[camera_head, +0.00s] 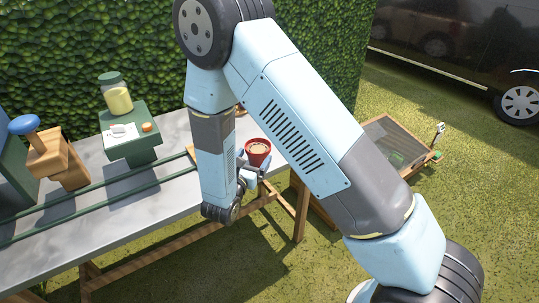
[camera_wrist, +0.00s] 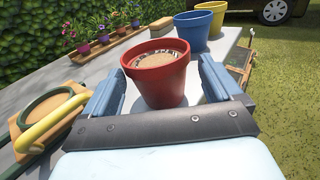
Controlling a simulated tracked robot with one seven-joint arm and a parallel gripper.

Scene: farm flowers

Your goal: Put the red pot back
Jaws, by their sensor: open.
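A blue pot (camera_wrist: 191,33) and a yellow pot (camera_wrist: 212,18) stand beyond the red pot. Several small flower pots (camera_wrist: 103,39) line the left. A yellow-handled object (camera_wrist: 48,128) lies near left. A green stand with a jar (camera_head: 115,95) and a wooden block (camera_head: 57,160) occupy the table's left.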

